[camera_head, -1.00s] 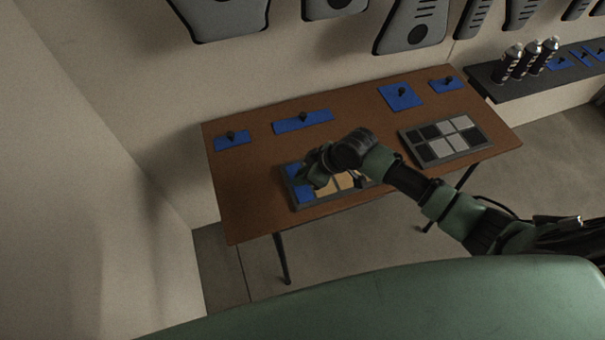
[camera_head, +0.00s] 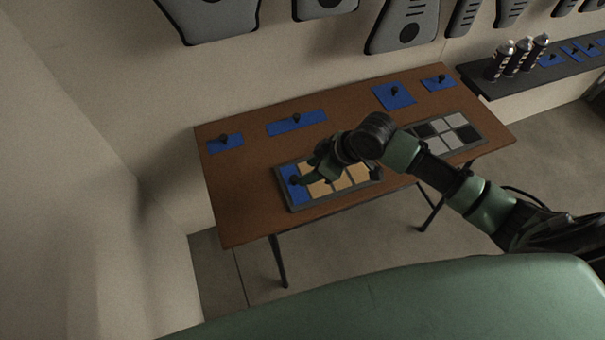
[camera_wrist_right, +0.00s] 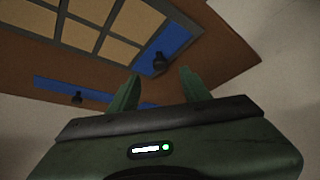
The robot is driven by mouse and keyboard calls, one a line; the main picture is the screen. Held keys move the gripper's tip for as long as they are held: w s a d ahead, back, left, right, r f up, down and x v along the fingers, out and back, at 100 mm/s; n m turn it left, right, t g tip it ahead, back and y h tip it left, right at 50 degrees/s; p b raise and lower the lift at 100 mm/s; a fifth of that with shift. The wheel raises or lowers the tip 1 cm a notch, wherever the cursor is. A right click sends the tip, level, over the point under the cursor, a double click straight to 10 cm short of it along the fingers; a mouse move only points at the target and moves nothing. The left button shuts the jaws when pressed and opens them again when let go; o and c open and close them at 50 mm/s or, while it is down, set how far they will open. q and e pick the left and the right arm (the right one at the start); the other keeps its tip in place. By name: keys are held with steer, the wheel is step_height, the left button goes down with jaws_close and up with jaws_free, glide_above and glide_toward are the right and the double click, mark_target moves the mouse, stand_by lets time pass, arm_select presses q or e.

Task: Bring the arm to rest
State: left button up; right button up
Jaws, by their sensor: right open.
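My right arm (camera_head: 445,176) reaches in from the right over the brown table (camera_head: 240,215). My right gripper (camera_head: 306,179) is above the left end of a grey-framed tray (camera_head: 330,201) with tan squares. It is open and empty; in the right wrist view its two green fingers (camera_wrist_right: 155,88) stand apart. A blue piece with a black knob (camera_head: 294,184) lies in the tray's left end, just beside the fingers. The same blue piece shows beyond the fingertips in the right wrist view (camera_wrist_right: 172,50). My left gripper is not in view.
Blue knobbed pieces lie along the table's back: (camera_head: 226,144) a small one, a long one (camera_head: 296,123), a square one (camera_head: 393,96) and another small one (camera_head: 438,83). A second tray (camera_head: 450,134) has grey and black squares. Spray cans (camera_head: 519,57) stand on a dark shelf (camera_head: 500,87).

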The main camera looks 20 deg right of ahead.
steer(key=shift+s+d+r, duration=0.15)
steer(key=shift+s+r, duration=0.05)
steer(key=shift+r, duration=0.2)
